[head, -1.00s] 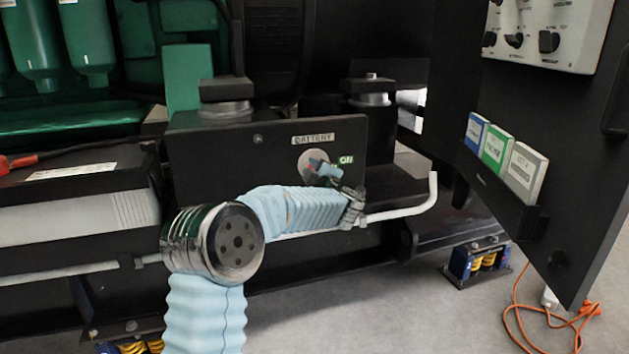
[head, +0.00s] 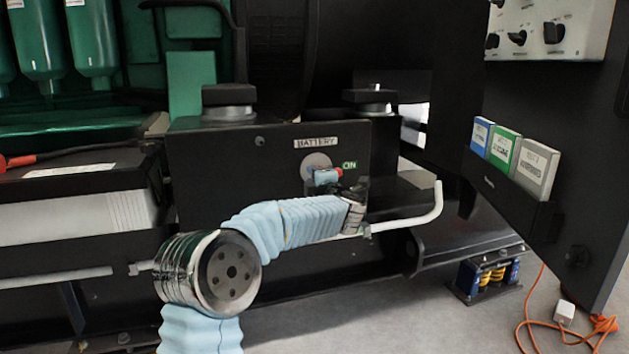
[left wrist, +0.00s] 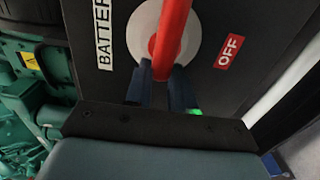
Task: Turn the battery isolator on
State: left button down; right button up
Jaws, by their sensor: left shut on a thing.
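The battery isolator is a pale round disc (head: 313,161) with a red handle (left wrist: 172,35) on the front of a dark box (head: 235,165) labelled BATTERY. My left gripper (left wrist: 160,80) is shut on the red handle. In the head view my left gripper (head: 326,178) covers most of the handle. A green ON label (head: 349,165) is beside the disc, and part of it shows by the fingers in the wrist view (left wrist: 195,111). A red OFF label (left wrist: 230,51) is right of the disc in the wrist view. My right gripper is out of view.
A pale bent rail (head: 420,218) runs below the box, close under my left forearm. An open cabinet door (head: 585,190) with document folders (head: 505,150) stands at the right. A battery (head: 80,205) sits at the left. An orange cable (head: 535,305) lies on the floor.

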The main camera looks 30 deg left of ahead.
pick_arm(q)
jog(key=shift+a+r, duration=0.15)
jog(key=c, duration=1.2)
grip_release()
jog(key=shift+o, duration=1.2)
jog(key=v, duration=1.3)
jog(key=shift+s+d, duration=0.25)
jog(key=shift+d, duration=0.05)
